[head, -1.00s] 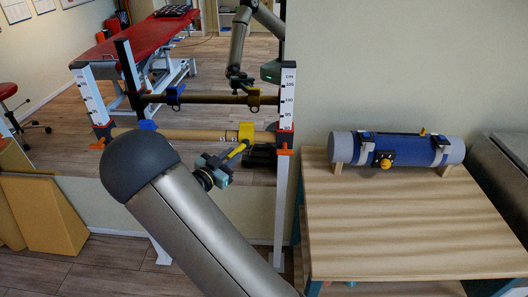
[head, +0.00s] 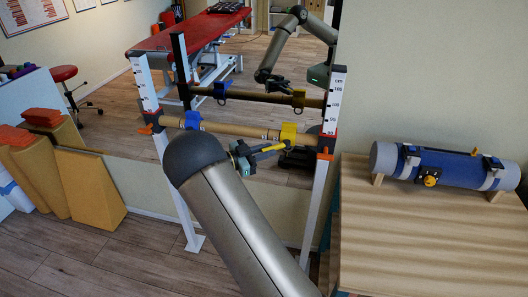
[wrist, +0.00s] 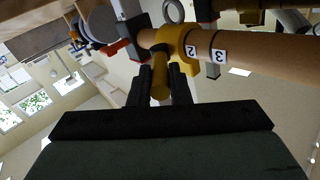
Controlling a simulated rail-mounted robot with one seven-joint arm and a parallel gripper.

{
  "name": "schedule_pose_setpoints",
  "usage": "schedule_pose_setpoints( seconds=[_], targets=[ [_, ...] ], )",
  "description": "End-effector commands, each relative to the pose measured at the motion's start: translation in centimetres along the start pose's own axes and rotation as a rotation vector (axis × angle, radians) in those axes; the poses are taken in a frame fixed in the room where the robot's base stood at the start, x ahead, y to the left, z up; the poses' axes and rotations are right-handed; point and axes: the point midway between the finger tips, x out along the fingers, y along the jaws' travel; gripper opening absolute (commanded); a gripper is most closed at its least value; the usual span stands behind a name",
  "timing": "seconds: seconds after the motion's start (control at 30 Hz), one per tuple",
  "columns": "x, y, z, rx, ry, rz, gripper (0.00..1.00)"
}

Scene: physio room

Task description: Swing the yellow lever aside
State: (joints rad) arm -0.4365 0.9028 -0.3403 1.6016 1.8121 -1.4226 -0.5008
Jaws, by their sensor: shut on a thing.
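The yellow lever (head: 268,148) sticks out from a yellow collar (head: 288,133) on the wooden rail (head: 246,130), near its right post. In the head view it points left and slightly down. My gripper (head: 247,155) is shut on the lever's free end. In the wrist view the lever (wrist: 160,76) stands between the two dark fingers (wrist: 160,92), below the collar (wrist: 178,42). Number labels 2 and 3 show on the collar and the rail beside it. The fingertips are small in the head view.
A blue collar (head: 191,120) sits further left on the rail. Behind is what looks like a mirror, reflecting the rail and my arm. A wooden table (head: 430,235) with a strapped blue roll (head: 440,168) stands right. Orange wedges (head: 95,187) lean at the left.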

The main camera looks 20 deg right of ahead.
Motion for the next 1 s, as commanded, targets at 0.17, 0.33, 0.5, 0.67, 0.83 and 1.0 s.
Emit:
schedule_pose_setpoints(
  seconds=[0.17,0.33,0.5,0.67,0.83,1.0],
  targets=[
    [0.1,0.0,-0.1,0.001,0.004,0.001,0.25],
    [0.1,0.0,-0.1,0.001,0.003,0.001,0.39],
    [0.0,0.0,-0.1,0.001,0.002,0.000,0.39],
    [-1.4,-0.1,0.0,0.001,0.000,-0.003,0.39],
    [-4.9,-0.1,0.1,0.002,-0.001,-0.004,0.39],
    [-9.2,0.0,0.1,0.002,0.000,-0.003,0.39]
  ],
)
